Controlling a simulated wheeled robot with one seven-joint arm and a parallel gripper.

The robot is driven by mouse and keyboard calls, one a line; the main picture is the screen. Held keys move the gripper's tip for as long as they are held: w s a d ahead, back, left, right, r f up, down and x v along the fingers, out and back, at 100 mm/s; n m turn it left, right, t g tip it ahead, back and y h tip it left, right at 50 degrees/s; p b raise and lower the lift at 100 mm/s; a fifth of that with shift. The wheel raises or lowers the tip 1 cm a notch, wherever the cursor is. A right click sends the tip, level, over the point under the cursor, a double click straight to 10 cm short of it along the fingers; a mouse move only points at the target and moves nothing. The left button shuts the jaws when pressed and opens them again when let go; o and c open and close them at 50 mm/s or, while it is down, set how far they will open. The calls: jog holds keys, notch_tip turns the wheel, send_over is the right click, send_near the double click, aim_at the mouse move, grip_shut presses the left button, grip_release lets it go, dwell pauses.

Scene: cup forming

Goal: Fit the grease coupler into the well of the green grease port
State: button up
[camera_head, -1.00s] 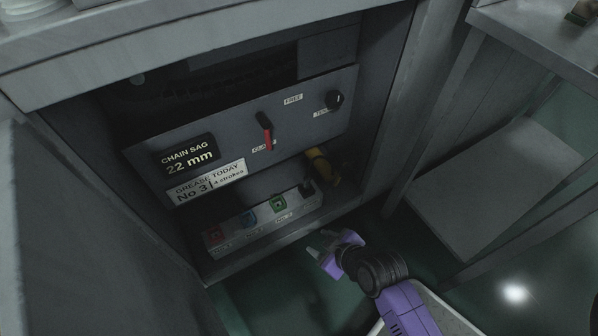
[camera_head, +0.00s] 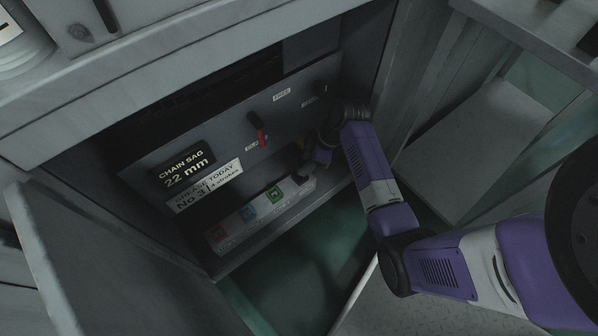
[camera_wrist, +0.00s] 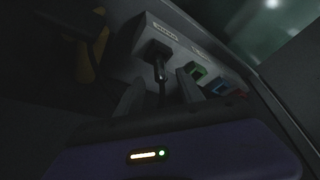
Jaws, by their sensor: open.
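The grease coupler (camera_wrist: 159,70) is a dark piece seated at the end of the pale port block, seen in the wrist view. My gripper (camera_wrist: 160,92) is open, with one finger on either side of the coupler's stem; I cannot tell whether either touches it. The green grease port (camera_wrist: 197,72) is just right of the coupler there. In the head view the green port (camera_head: 274,193) is on the block's top, and my gripper (camera_head: 307,158) is at the block's right end, partly hiding the coupler.
The blue port (camera_head: 248,212) and red port (camera_head: 220,233) continue leftward along the block. A panel above carries a red-handled lever (camera_head: 258,130) and labels. A yellow part (camera_wrist: 88,45) is left of the coupler in the wrist view. Cabinet walls close in the recess.

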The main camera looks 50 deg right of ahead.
jog(key=b+x, duration=0.2)
jog(key=x, duration=0.3)
jog(key=shift+f+b, duration=0.1)
jog(key=shift+b, duration=0.3)
jog(key=shift+c, duration=0.3)
grip_shut()
